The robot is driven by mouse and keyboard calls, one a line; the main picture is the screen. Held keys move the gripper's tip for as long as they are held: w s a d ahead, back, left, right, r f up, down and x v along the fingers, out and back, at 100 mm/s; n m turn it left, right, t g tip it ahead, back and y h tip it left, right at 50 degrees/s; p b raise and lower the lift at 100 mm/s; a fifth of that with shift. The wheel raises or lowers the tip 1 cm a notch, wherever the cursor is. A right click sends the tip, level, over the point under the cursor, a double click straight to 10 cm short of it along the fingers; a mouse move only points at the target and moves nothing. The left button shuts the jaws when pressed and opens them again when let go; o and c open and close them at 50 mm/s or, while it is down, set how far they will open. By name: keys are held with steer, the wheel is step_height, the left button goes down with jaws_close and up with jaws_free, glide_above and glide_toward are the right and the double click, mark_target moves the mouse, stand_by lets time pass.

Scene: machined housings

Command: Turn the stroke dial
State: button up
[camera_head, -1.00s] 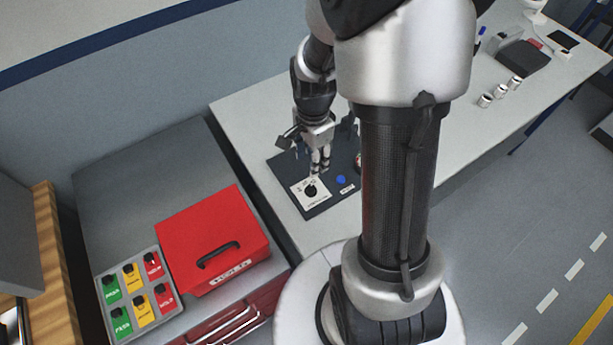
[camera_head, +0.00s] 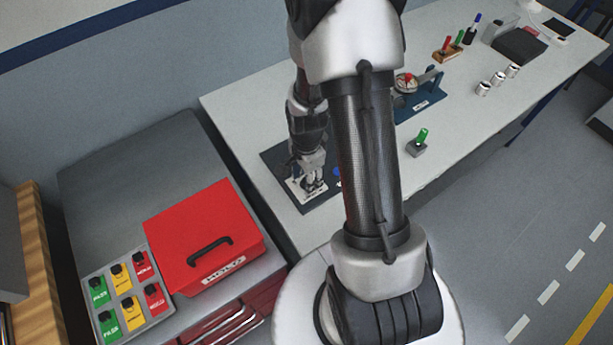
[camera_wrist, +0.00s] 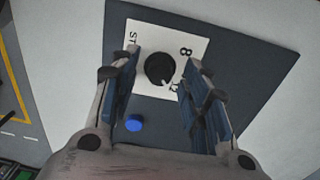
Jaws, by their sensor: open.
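The stroke dial (camera_wrist: 160,69) is a round black knob with a light pointer mark on a white label plate (camera_wrist: 150,32), fixed to a dark panel (camera_wrist: 240,60). In the wrist view it lies between the fingers of my gripper (camera_wrist: 162,88), which are open on its left and right, with a gap showing on each side. The pointer aims to the lower right, near a partly hidden number. A figure 8 shows at the upper right of the plate. In the head view my gripper (camera_head: 312,187) is right over the plate and hides the dial.
A blue button (camera_wrist: 134,123) sits on the panel beside the plate. A red toolbox (camera_head: 205,235) and a tray of coloured tags (camera_head: 127,295) are at the left. A green-topped piece (camera_head: 419,142) and a gauge stand (camera_head: 410,92) are farther right on the bench.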

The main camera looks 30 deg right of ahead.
jaws_close()
stand_by(0.4)
steer(key=n, duration=0.4)
steer(key=shift+n, duration=0.4)
steer(key=n, duration=0.4)
steer(key=shift+n, duration=0.3)
steer(key=n, duration=0.4)
steer(key=shift+n, duration=2.2)
